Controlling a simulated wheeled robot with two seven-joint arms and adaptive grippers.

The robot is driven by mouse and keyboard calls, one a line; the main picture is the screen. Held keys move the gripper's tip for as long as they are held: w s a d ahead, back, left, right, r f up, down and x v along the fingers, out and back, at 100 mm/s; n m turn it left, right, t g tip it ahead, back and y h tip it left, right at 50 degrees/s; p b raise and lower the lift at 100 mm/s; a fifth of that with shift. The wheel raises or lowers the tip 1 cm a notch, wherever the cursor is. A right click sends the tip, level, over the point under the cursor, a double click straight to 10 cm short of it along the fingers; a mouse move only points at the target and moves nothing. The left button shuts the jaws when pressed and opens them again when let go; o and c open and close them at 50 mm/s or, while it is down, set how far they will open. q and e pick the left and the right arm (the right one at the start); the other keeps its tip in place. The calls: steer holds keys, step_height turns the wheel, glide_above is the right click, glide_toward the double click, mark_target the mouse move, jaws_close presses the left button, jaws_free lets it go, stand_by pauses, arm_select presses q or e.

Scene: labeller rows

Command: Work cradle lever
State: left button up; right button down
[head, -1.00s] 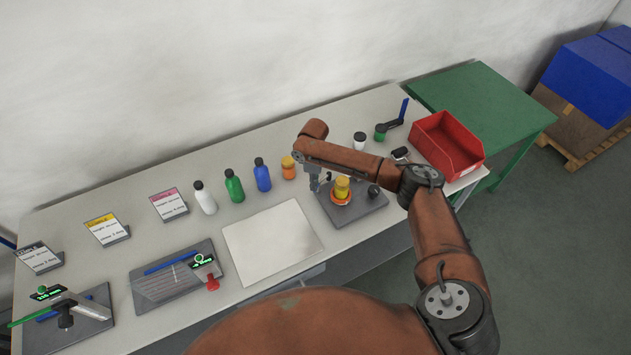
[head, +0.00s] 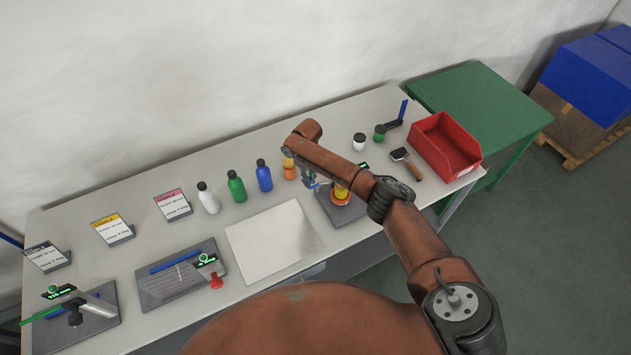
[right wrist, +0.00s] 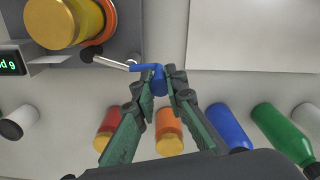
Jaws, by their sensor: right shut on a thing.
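The cradle (head: 350,216) is a dark grey plate on the bench, right of the white mat. A yellow jar (head: 341,192) with an orange-red ring at its foot stands on it, partly covered by my right forearm. In the right wrist view the jar (right wrist: 62,18) is at the top left. The cradle lever is a thin metal rod with a blue handle (right wrist: 159,78). My right gripper (right wrist: 160,84) is shut on the blue handle, one green finger on each side. In the head view my right gripper (head: 312,182) is small and partly hidden. My left gripper is not in view.
Orange (head: 289,170), blue (head: 264,176), green (head: 236,187) and white (head: 208,199) bottles stand in a row left of my right gripper. A red bin (head: 445,147) and a roller (head: 408,163) lie to the right. The white mat (head: 272,242) is clear.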

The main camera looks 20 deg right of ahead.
stand_by(0.5)
steer(key=c, duration=2)
jaws_free()
steer(key=shift+o, duration=0.2)
step_height(320, 180, up, 12)
